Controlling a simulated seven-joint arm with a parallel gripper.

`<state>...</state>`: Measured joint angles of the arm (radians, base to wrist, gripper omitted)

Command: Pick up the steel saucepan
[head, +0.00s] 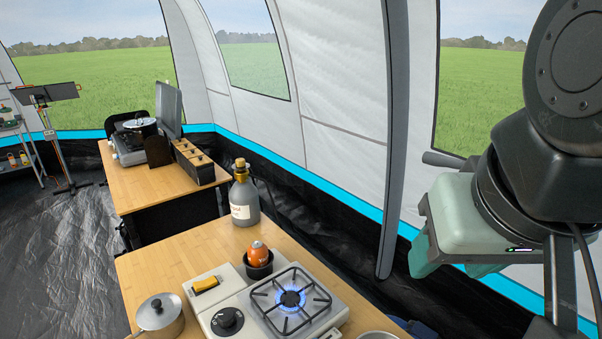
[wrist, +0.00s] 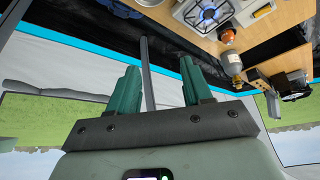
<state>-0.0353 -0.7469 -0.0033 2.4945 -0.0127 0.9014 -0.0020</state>
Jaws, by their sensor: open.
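A steel saucepan (head: 160,321) with a lid and a dark knob stands at the near left corner of the wooden table, left of the camp stove, in the head view. A second round metal rim (head: 378,336) is cut off by the bottom edge, right of the stove; I cannot tell what vessel it is. My gripper (head: 452,262) is at the right of the head view, raised by the tent wall, well apart from the saucepan. Its green fingers are open and empty, and also show in the wrist view (wrist: 160,68).
The camp stove (head: 245,312) has a lit blue flame (head: 290,298). An orange gas canister (head: 257,252) and a grey bottle (head: 245,196) stand behind it. A second table (head: 150,185) holds a turntable and boxes. A tent pole (head: 391,150) stands between my gripper and the back.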

